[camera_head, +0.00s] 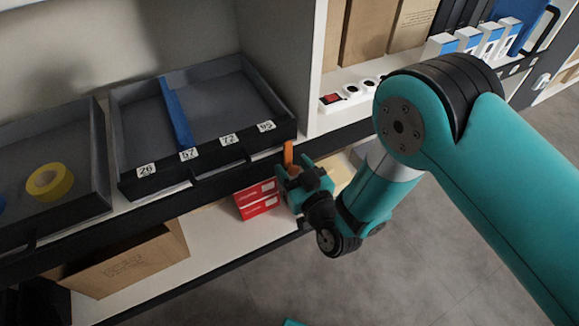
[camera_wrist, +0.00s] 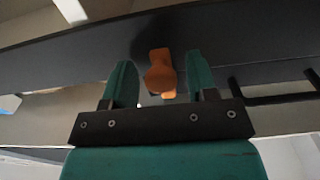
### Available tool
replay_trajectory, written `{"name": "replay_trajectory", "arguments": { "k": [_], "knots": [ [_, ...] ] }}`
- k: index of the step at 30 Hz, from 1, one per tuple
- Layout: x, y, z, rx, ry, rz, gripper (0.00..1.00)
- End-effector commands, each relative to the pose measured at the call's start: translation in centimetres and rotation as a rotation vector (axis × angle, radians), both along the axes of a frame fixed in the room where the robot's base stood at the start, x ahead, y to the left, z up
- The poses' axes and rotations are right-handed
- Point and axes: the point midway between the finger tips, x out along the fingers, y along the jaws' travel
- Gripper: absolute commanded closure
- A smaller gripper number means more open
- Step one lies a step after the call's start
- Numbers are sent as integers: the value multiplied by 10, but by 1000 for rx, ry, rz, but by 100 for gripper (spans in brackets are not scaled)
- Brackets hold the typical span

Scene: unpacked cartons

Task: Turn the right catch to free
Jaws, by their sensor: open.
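The orange catch (camera_head: 288,153) stands at the right front of the dark shelf rail, just right of the numbered tray. My gripper (camera_head: 305,178) is at the catch, in front of the rail. In the wrist view the orange catch (camera_wrist: 161,72) shows between the two teal fingers of my gripper (camera_wrist: 158,78). The fingers are open, with a gap on each side of the catch. The catch has a round knob end towards me and a flat part behind it. I cannot tell how far it is turned.
The grey tray (camera_head: 203,162) has number labels and a blue divider (camera_head: 176,112). Left of it, another tray holds yellow tape (camera_head: 50,181). Red boxes (camera_head: 257,199) and a carton (camera_head: 127,262) sit on the lower shelf. A power strip (camera_head: 350,95) lies right. The floor is clear.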

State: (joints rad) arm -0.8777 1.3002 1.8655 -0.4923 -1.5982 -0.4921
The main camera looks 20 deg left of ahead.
Motion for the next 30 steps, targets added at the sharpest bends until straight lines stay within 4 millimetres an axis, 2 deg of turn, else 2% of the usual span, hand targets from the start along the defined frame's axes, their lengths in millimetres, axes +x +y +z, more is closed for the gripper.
{"name": "replay_trajectory", "arguments": {
  "k": [1,2,6,8,20,30],
  "knots": [
    [0,0,0,0,0,1,47],
    [0,1,0,0,0,1,52],
    [-1,1,0,0,0,1,84],
    [-1,0,0,0,0,1,94],
    [0,-1,0,43,52,0,94],
    [0,-2,-2,210,249,-1,94]
  ]
}}
